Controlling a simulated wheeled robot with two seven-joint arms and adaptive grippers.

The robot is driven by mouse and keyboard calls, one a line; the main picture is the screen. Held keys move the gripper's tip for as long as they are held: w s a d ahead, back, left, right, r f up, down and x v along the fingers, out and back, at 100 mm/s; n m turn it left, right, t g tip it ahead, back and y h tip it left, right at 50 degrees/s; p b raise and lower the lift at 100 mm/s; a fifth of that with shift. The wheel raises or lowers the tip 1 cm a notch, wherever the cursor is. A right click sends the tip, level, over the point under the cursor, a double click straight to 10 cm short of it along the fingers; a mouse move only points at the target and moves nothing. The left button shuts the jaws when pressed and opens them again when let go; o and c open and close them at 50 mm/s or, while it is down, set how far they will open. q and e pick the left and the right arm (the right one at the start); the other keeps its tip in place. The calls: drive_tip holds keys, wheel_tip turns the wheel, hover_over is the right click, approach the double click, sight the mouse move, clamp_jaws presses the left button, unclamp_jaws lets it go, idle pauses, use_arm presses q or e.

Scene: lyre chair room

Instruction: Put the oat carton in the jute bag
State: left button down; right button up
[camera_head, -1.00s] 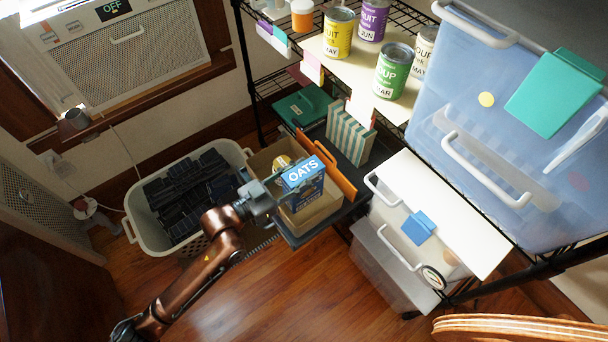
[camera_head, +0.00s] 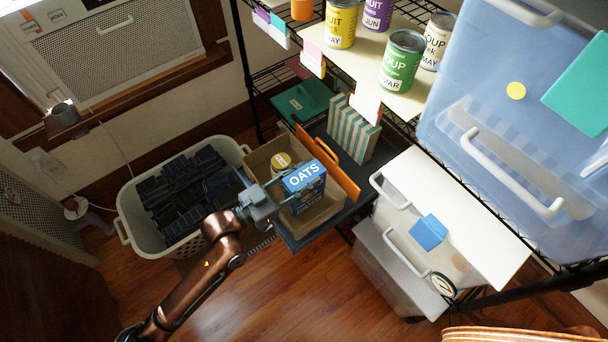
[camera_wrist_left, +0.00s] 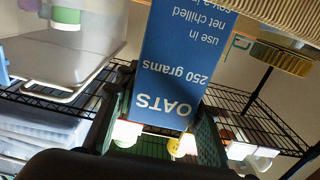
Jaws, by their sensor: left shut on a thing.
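The oat carton (camera_head: 303,177) is a blue box with white OATS lettering. My left gripper (camera_head: 287,188) is shut on it. The carton is over the mouth of an open tan container (camera_head: 322,217), whose walls show around it. How deep its lower end sits is hidden. I cannot tell whether this container is the jute bag; nothing else in view is clearly one. In the left wrist view the carton (camera_wrist_left: 180,60) fills the middle, its lettering upside down, with a ribbed tan surface (camera_wrist_left: 275,12) at the top edge. My right gripper is not in view.
An orange panel (camera_head: 336,172) and a striped box (camera_head: 353,128) are close by on the right. A grey-white basket (camera_head: 131,208) of dark objects stands left. Wire shelving with cans (camera_head: 402,62) rises above.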

use_arm(q)
drive_tip(key=shift+f, duration=0.1)
drive_tip(key=c, duration=1.3)
unclamp_jaws()
drive_tip(key=shift+s+a, duration=0.15)
drive_tip(key=shift+a, duration=0.05)
drive_tip(key=p+v, duration=0.2)
drive_tip(key=v, duration=0.8)
drive_tip(key=shift+v, duration=0.75)
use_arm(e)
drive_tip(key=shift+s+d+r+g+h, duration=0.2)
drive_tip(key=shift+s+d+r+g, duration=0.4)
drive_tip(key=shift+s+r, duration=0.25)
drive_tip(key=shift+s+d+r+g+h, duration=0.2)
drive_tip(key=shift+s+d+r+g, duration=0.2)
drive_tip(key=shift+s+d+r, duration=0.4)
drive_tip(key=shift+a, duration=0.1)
